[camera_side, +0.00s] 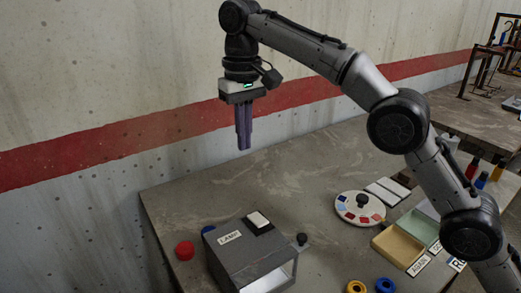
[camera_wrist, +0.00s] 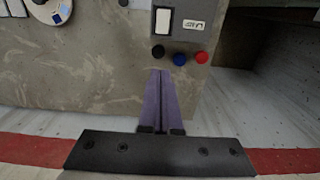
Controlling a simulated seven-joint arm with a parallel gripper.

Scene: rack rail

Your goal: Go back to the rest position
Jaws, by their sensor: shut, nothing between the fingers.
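My gripper (camera_side: 244,138) hangs high above the back left part of the table in the side view, pointing down. Its purple fingers are together with nothing between them. In the wrist view the closed fingers (camera_wrist: 161,76) stand out over the table edge near the grey box. The gripper is well clear of everything on the table.
A grey box (camera_side: 226,256) labelled LAMP stands at the table's front left, with red (camera_side: 185,250) and blue (camera_side: 208,229) knobs beside it. A round dial (camera_side: 347,211), trays (camera_side: 398,246) and rings (camera_side: 385,285) lie to the right. The table's back middle (camera_side: 270,180) is bare.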

